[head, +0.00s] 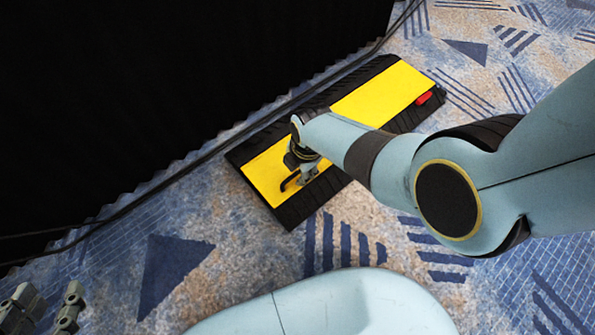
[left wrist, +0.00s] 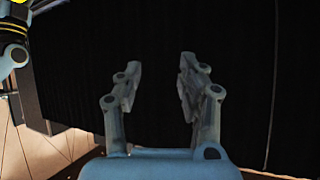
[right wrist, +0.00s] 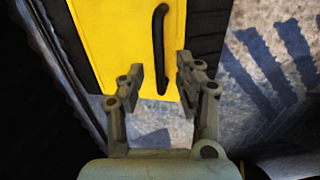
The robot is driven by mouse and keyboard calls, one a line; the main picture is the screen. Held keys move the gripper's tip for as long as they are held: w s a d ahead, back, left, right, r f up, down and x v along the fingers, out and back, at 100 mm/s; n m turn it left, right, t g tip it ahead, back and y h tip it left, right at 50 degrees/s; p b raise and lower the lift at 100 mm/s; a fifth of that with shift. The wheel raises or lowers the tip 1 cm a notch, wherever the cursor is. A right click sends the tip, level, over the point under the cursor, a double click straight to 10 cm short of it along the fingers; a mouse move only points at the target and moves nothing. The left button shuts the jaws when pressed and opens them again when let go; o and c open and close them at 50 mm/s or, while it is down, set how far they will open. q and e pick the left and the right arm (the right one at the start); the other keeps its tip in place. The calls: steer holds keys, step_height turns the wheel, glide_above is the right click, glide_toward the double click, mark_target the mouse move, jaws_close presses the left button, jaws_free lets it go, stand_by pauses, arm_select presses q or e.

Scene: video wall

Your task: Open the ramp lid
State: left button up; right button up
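The ramp is a long low black piece (head: 240,152) with yellow panels, lying on the carpet beside the black curtain. Its near-left yellow lid (head: 258,174) looks flat and closed; it fills the top of the right wrist view (right wrist: 105,30). A black bar handle (head: 287,183) sits on this lid, upright in the right wrist view (right wrist: 158,45). My right gripper (head: 308,174) is open above the lid by the handle. In the right wrist view its fingertips (right wrist: 160,72) appear either side of the handle's lower end; contact is unclear. My left gripper (head: 50,296) is open and empty, away from the ramp.
A second yellow panel (head: 388,92) with a red piece (head: 424,98) lies at the ramp's far end. A black curtain (head: 150,90) hangs along the ramp's left side, and a dark cable (head: 165,181) runs at its foot. Patterned blue carpet (head: 215,265) is clear in front.

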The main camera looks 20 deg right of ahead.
arm_select(q)
steer(key=shift+w+d+r+t+b, duration=0.15)
steer(key=shift+r+t+b, duration=0.15)
steer(key=shift+r+t, duration=0.35)
arm_select(e)
steer(key=shift+w+f, duration=0.1)
steer(key=shift+f, duration=0.45)
arm_select(q)
steer(key=shift+f, duration=0.1)
arm_select(e)
jaws_close()
